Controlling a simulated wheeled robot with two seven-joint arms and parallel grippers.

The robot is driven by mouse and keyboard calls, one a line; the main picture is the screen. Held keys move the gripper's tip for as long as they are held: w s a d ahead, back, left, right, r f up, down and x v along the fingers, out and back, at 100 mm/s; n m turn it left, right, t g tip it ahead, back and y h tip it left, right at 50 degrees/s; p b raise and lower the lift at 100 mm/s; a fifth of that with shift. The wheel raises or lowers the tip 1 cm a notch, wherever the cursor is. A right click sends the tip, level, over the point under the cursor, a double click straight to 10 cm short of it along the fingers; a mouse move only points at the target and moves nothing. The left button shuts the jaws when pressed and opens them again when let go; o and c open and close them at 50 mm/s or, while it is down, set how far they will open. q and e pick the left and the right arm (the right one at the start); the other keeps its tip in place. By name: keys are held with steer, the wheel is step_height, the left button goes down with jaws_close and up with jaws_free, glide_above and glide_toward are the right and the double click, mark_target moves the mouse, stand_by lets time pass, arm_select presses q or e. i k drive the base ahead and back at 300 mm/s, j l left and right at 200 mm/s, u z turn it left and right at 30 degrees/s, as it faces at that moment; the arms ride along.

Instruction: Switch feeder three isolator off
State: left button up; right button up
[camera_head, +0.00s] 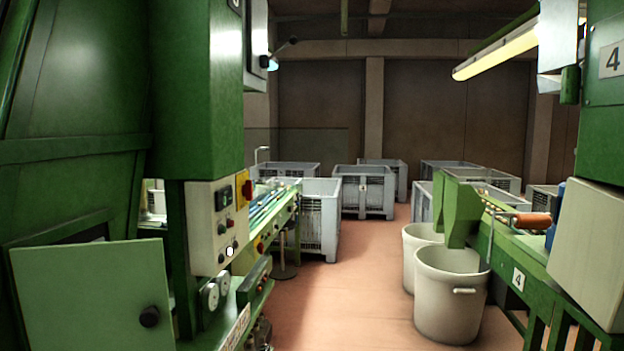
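A grey control panel (202,240) is fixed to the green machine at the left. A red knob on a yellow plate (245,189) sits at the panel's right edge; it looks like an isolator switch, but its position is too small to read. Beside it are a dark switch or display (223,198) and small buttons. A number plate at the top of this machine is cut off by the frame, so I cannot read its digit. Neither of my grippers is in view.
A green cabinet door (95,298) with a black knob stands at the front left. The machine at the right bears a 4 plate (612,60). Two pale bins (449,310) stand beside it. Grey crates (362,190) stand at the back. The reddish aisle floor (345,300) is clear.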

mark_target(247, 189)
steer(key=i+l+z, duration=0.15)
steer(key=i, duration=0.65)
steer(key=i+l+z, duration=0.2)
steer(key=i, duration=0.6)
steer(key=i+u, duration=0.25)
steer(key=u, duration=0.15)
steer(key=i+l+u, duration=0.15)
steer(key=u, duration=0.2)
steer(key=i+l+u, duration=0.2)
steer(key=i+u, duration=0.2)
steer(key=i+l+u, duration=0.15)
steer(key=u, duration=0.2)
steer(key=l, duration=0.1)
